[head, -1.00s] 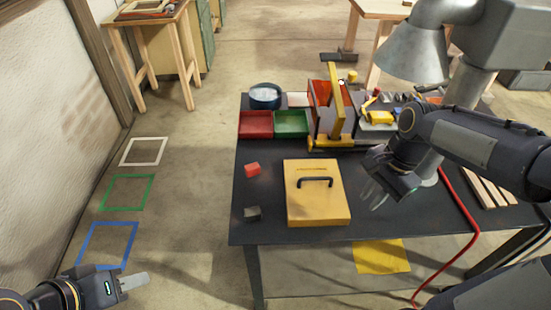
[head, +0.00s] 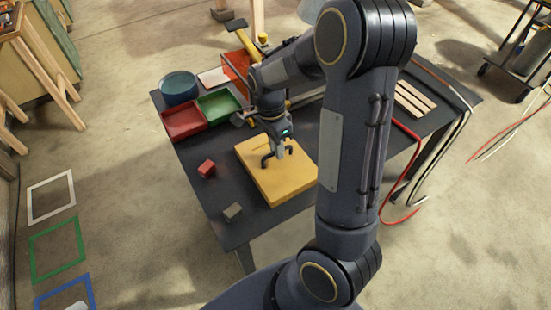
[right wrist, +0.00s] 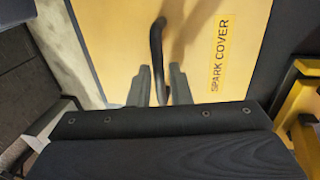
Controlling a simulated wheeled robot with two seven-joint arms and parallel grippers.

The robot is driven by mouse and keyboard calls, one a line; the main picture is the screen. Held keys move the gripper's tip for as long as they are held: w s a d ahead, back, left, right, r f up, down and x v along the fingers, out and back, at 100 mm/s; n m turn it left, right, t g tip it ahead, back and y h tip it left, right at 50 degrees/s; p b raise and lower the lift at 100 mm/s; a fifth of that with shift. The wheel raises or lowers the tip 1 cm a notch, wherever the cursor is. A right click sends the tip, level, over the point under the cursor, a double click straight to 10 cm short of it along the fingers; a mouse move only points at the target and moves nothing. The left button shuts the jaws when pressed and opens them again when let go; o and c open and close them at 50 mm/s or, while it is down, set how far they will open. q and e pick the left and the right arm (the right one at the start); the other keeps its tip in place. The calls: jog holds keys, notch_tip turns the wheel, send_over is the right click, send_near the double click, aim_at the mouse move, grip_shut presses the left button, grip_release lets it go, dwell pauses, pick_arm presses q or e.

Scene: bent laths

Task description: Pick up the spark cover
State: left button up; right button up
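The spark cover (head: 290,187) is a flat yellow lid with a black bar handle (head: 265,161) on top, lying on the dark workbench. In the right wrist view its face (right wrist: 225,35) reads "SPARK COVER". My right gripper (head: 278,150) points down at the handle. In the right wrist view the two fingers of the right gripper (right wrist: 160,75) stand on either side of the handle (right wrist: 156,45), with a narrow gap showing; they look open around it.
A red block (head: 207,169) and a dark grey block (head: 233,212) lie left of the cover. Red (head: 184,121) and green (head: 218,104) trays and a blue round bowl (head: 179,87) stand behind. Pale laths (head: 414,98) lie at the right. My right arm hides part of the bench.

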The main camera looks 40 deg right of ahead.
jog(key=shift+s+f, duration=0.2)
jog(key=shift+f, duration=0.75)
jog(key=shift+c, duration=0.2)
grip_shut()
jog(key=shift+r, duration=0.2)
